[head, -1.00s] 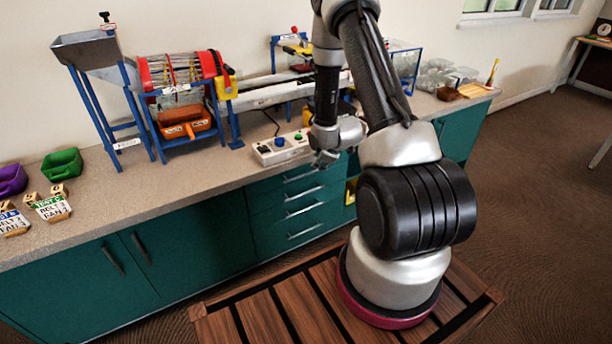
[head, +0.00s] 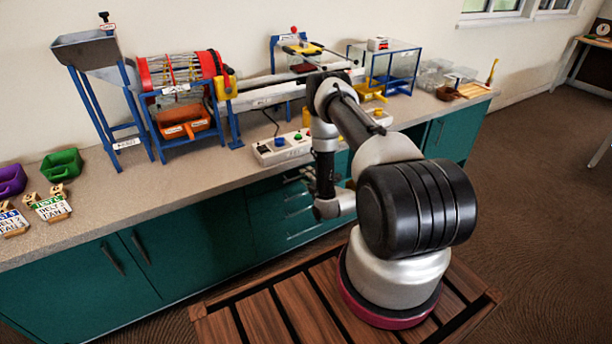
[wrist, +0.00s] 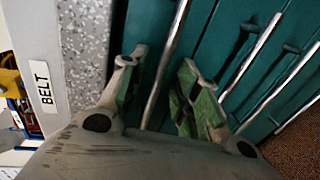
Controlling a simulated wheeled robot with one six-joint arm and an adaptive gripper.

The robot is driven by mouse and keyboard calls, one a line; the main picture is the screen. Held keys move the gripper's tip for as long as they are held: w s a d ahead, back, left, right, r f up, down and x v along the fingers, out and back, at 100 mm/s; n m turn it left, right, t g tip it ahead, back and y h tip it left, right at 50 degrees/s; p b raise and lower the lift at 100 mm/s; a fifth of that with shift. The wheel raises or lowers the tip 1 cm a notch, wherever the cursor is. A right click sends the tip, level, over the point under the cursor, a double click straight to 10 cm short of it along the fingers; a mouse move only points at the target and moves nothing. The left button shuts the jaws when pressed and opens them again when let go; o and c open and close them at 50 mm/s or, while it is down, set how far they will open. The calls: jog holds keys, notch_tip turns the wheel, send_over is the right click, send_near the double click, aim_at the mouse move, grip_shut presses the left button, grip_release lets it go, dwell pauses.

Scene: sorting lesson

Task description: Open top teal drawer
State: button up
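The top teal drawer (head: 268,183) is the uppermost of a stack of drawers under the counter. It looks shut, and my arm covers part of it in the head view. In the wrist view its front (wrist: 143,28) lies along the counter edge, with its long metal bar handle (wrist: 168,50) crossing the picture. My gripper (wrist: 160,85) is open. One finger is on the counter side of the handle and the other on the side of the lower drawers, with the bar between them. I cannot tell whether either finger touches it.
Lower drawers with bar handles (wrist: 252,55) sit close by the far finger. The speckled counter (wrist: 84,45) overhangs alongside the near finger. A white control box (head: 283,149) with coloured buttons stands on the counter above. The floor (head: 510,250) at right is clear.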

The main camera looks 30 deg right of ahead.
jog(key=shift+w+f, duration=0.2)
jog(key=shift+w, duration=0.65)
grip_shut()
jog(key=shift+s, duration=0.1)
